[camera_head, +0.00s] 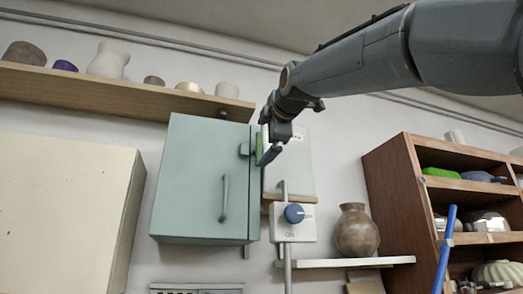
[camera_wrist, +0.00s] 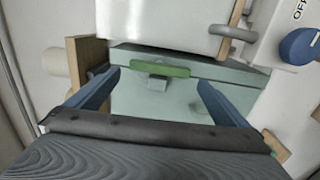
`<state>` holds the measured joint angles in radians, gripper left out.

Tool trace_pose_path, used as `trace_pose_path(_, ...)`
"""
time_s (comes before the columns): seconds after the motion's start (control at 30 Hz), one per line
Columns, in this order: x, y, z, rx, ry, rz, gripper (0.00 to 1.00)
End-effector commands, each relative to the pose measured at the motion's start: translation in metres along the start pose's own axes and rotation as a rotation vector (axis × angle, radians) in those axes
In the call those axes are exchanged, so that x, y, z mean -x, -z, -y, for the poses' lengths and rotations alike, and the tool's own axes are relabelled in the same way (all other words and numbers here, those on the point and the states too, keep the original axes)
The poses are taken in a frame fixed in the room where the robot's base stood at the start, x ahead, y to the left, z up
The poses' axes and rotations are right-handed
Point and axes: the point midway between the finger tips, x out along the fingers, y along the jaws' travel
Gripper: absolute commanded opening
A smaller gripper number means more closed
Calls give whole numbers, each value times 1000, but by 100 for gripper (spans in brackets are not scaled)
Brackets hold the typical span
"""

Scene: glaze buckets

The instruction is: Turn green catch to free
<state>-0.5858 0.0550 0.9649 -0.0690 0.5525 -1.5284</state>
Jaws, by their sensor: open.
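A pale teal wall cabinet (camera_head: 190,185) with a vertical bar handle (camera_head: 224,200) hangs with its door shut. The green catch (camera_head: 259,147) is a short bar, upright at the cabinet's upper right edge and partly hidden by my gripper. In the wrist view the green catch (camera_wrist: 160,69) lies across the picture on a small grey mount, on the cabinet (camera_wrist: 135,100). My gripper (camera_head: 270,153) is right beside the catch in the head view. In the wrist view its two blue fingers (camera_wrist: 160,80) are open, one on each side of the catch, with nothing held between them.
A switch box with a blue knob (camera_head: 294,213) is below right of the gripper; the knob (camera_wrist: 300,46) shows near an OFF label. A wooden shelf (camera_head: 110,97) with pots runs above the cabinet. A vase (camera_head: 356,232) and a brown shelf unit (camera_head: 395,185) stand right.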

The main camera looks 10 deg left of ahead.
Motion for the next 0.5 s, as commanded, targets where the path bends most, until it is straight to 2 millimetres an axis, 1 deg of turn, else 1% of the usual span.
trace_pose_path(0.03, 9, 0, 2, 0, -3, -1, 100)
trace_pose_path(0.1, 18, 0, 2, 0, -2, -1, 100)
trace_pose_path(0.2, 28, 0, 2, 1, -1, -1, 100)
trace_pose_path(0.33, 35, 0, 1, 1, 0, 0, 100)
trace_pose_path(0.5, 36, 0, 0, 1, 0, 0, 100)
